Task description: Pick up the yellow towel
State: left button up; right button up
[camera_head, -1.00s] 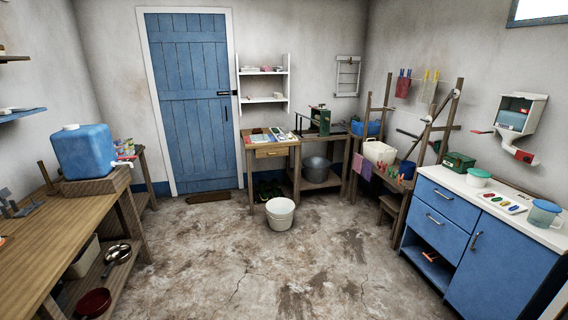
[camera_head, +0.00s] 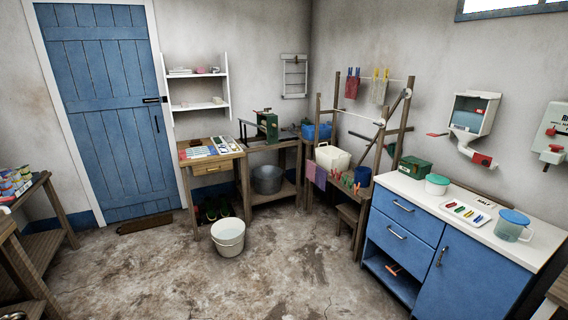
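A pale yellowish-grey cloth (camera_head: 378,92) hangs from the top of the wooden drying rack (camera_head: 386,133) on the right, held by yellow pegs. It is the closest match to a yellow towel, though its colour is hard to tell at this distance. A dark red cloth (camera_head: 352,88) with blue pegs hangs to its left. Neither of my grippers is in view.
A blue cabinet (camera_head: 402,217) with a white top stands at the front right, near the rack. A white bucket (camera_head: 228,238) stands on the floor before a wooden table (camera_head: 211,168). A wooden bench (camera_head: 40,215) is at the left. The middle floor is clear.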

aim_at(233, 147)
jog(key=i+u, duration=0.1)
jog(key=i, duration=0.8)
jog(key=i+j+z, duration=0.2)
jog(key=i, duration=1.65)
jog(key=i+l+u, duration=0.2)
jog(key=i, duration=0.25)
jog(key=i+l+u, duration=0.2)
jog(key=i, duration=0.3)
jog(key=i+u, duration=0.3)
jog(key=u, duration=0.15)
jog(key=i+u, duration=0.25)
jog(key=u, duration=0.2)
jog(key=i+l+u, duration=0.2)
jog(key=i+u, duration=0.3)
jog(key=i+l+u, duration=0.25)
jog(key=u, duration=0.25)
